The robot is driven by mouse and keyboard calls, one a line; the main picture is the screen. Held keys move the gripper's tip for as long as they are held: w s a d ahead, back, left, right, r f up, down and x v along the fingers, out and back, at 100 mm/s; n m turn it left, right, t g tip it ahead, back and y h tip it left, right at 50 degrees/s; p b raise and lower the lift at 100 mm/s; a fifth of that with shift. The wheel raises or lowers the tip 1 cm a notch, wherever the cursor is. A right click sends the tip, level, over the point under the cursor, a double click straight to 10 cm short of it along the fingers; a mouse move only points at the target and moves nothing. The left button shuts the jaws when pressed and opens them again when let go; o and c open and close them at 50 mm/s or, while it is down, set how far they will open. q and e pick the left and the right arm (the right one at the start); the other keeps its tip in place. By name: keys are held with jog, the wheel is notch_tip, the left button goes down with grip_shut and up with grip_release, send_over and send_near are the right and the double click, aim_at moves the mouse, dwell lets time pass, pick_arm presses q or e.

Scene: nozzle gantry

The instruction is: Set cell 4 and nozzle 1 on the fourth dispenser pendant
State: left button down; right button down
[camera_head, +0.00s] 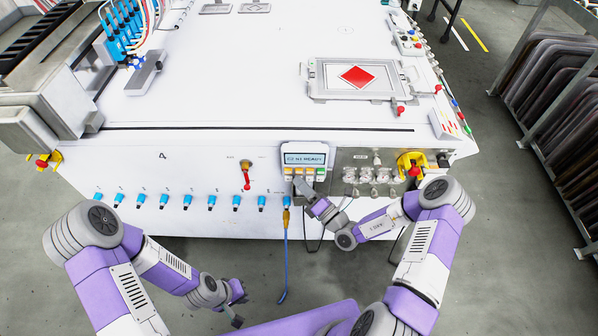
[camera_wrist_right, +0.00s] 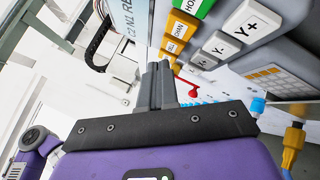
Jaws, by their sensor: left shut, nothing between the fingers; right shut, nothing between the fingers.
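The dispenser pendant (camera_head: 304,152) is a grey box on the front edge of the white machine. Its lit display seems to read C2 N1 READY; the right wrist view shows part of this display (camera_wrist_right: 128,18). Below it are a green HOME key (camera_wrist_right: 193,5), orange keys (camera_wrist_right: 176,32) with lettering hard to read, and white keys, one marked Y+ (camera_wrist_right: 243,22). My right gripper (camera_head: 299,182) is shut and empty, just in front of the pendant's lower keys; its closed fingers (camera_wrist_right: 158,68) point towards the panel. My left gripper (camera_head: 240,304) is shut and empty, low and away from the machine.
A row of blue connectors (camera_head: 163,200) runs along the machine's front. A blue cable (camera_head: 284,262) hangs beneath the pendant. A red-handled valve (camera_head: 246,176) is left of it, and a metal fittings panel (camera_head: 370,172) is right. A framed red diamond (camera_head: 357,76) lies on top.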

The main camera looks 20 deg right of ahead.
dwell(0.8)
jog(key=shift+w+d, duration=0.1)
jog(key=shift+w, duration=0.3)
jog(key=shift+w+d, duration=0.2)
jog(key=shift+w, duration=0.35)
dwell(0.6)
jog(key=shift+s+p, duration=0.1)
jog(key=shift+p, duration=0.25)
jog(key=shift+s+a+p, duration=0.25)
jog(key=shift+s+p, duration=0.2)
jog(key=shift+s, duration=0.4)
